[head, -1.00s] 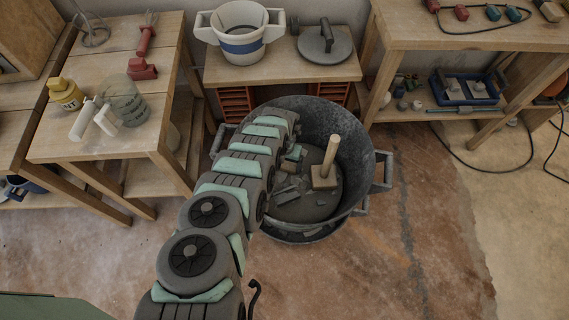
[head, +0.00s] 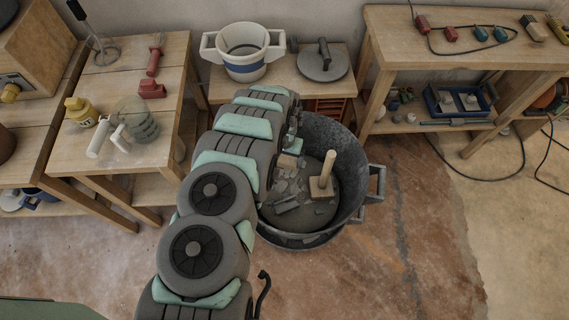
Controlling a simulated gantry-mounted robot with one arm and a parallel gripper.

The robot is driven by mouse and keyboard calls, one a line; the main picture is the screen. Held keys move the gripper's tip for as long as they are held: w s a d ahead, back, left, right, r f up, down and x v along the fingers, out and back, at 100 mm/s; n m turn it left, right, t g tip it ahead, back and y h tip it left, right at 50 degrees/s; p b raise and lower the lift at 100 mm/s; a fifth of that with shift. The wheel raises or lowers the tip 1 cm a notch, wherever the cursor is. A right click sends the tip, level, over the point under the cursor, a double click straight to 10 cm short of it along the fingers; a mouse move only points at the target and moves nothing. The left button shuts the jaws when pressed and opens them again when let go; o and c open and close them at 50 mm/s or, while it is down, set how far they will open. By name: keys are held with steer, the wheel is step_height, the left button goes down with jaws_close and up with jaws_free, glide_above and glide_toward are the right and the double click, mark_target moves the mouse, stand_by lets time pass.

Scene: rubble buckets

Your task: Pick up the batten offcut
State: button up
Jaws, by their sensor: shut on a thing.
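A short pale wooden piece, the batten offcut (head: 287,161), shows at the tip of my arm, over the left part of the large dark rubble bucket (head: 373,185). My gripper (head: 291,149) is small in view and partly hidden behind my arm links. It is shut on the offcut. Whether the offcut touches the rubble below is hard to tell. Inside the bucket lie grey broken pieces (head: 287,206). A wooden tool with an upright handle and a square block base (head: 328,170) stands among them, right of my gripper.
A white bucket with a blue band (head: 243,68) and a round grey disc with a handle (head: 322,65) stand on the bench behind. A left bench (head: 125,80) and a right bench (head: 470,40) flank the bucket. Floor to the right is open apart from a cable.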

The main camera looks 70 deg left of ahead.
mark_target(285, 159)
step_height(285, 159, up, 7)
steer(key=shift+w+f+p, duration=0.1)
steer(key=shift+f+p, duration=0.1)
steer(key=shift+p, duration=0.6)
step_height(285, 159, up, 7)
steer(key=p, duration=0.7)
